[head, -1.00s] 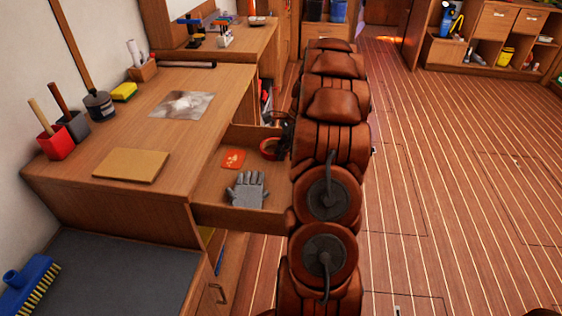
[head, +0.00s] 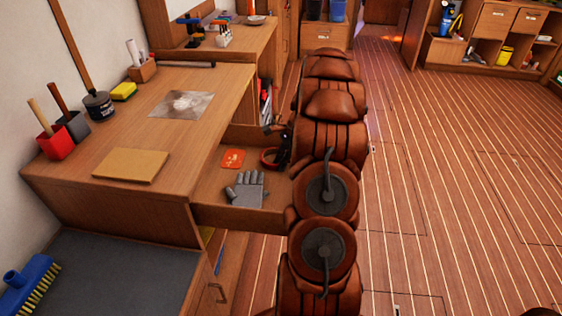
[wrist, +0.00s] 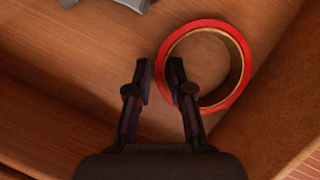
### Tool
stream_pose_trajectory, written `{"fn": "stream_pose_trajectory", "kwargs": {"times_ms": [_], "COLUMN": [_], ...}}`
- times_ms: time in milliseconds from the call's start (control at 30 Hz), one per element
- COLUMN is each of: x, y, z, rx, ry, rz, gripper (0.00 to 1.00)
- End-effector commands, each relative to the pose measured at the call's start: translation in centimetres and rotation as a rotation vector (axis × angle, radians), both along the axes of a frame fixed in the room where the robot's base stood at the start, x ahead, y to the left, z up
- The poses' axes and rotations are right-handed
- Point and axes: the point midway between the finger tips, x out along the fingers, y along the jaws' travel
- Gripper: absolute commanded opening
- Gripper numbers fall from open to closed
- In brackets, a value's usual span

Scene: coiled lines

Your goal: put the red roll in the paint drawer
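The red roll (wrist: 245,52) is a red ring with a tan inner face. In the wrist view, my gripper's (wrist: 160,72) dark fingers stand on either side of its left wall, close against it. I cannot tell whether the roll touches the drawer floor.
A grey glove (head: 245,188) and an orange packet (head: 232,158) lie in the drawer, left of the roll. The drawer wall (wrist: 285,95) is close on the roll's right. The desk top (head: 130,130) above holds a tan board (head: 131,166) and a photo sheet.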

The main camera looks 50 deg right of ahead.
Motion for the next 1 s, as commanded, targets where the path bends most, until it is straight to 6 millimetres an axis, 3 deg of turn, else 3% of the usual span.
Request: {"fn": "stream_pose_trajectory", "kwargs": {"times_ms": [100, 467, 667, 1000], "x": [0.0, 0.0, -0.5, -1.4], "y": [0.0, -0.1, -1.0, -3.2], "z": [0.0, 0.4, 2.8, 8.7], "rx": [0.000, -0.002, 0.000, -0.004], "ry": [0.000, -0.001, 0.000, -0.003], "rz": [0.000, -0.002, -0.001, -0.001], "gripper": [0.35, 0.35, 0.35, 0.35]}}
